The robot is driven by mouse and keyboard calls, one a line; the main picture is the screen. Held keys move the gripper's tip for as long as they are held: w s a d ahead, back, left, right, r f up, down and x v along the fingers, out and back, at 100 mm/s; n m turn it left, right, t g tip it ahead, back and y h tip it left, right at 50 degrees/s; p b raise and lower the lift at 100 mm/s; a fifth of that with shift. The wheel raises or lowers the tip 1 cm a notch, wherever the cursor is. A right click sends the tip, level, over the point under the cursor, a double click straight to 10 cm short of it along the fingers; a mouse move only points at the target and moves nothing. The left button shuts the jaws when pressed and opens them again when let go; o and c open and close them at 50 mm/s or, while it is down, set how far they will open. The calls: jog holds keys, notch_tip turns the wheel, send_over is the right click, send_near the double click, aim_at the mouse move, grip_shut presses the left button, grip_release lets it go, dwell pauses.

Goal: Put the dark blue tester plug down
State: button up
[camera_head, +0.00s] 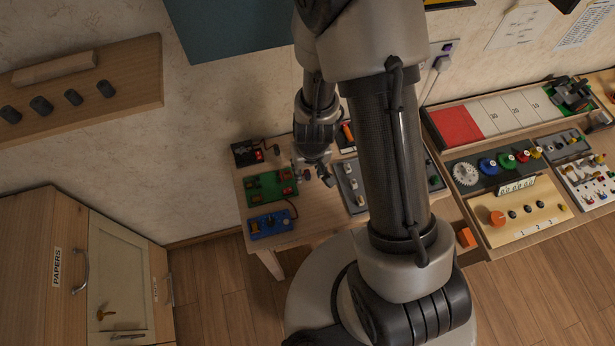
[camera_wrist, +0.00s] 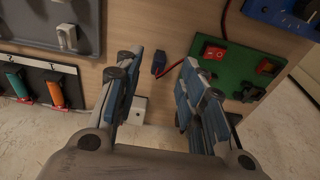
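The dark blue tester plug (camera_wrist: 159,62) is at the wooden tabletop, in the gap between my fingertips in the wrist view. Bare wood shows on both sides of it, and neither finger appears to touch it. My gripper (camera_wrist: 158,66) is open, with its blue-padded fingers spread apart. In the head view my gripper (camera_head: 316,177) is low over the table, to the right of the green board (camera_head: 268,187). The blue tester board (camera_head: 270,224) lies in front of the green board. It also shows at the top right of the wrist view (camera_wrist: 285,14).
A red wire (camera_wrist: 224,20) runs near the green board with its red switch (camera_wrist: 213,51). A grey tray (camera_wrist: 35,30) and a holder with teal and orange items (camera_wrist: 55,88) lie left. A white plate (camera_wrist: 138,110) shows between the fingers. Bare tabletop (camera_wrist: 150,25) surrounds the plug.

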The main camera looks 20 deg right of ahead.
aim_at(308, 173)
jog(key=f+b, duration=0.1)
jog(key=f, duration=0.1)
jog(key=w+f+b, duration=0.1)
jog(key=shift+f, duration=0.4)
jog(key=shift+r, duration=0.1)
grip_shut()
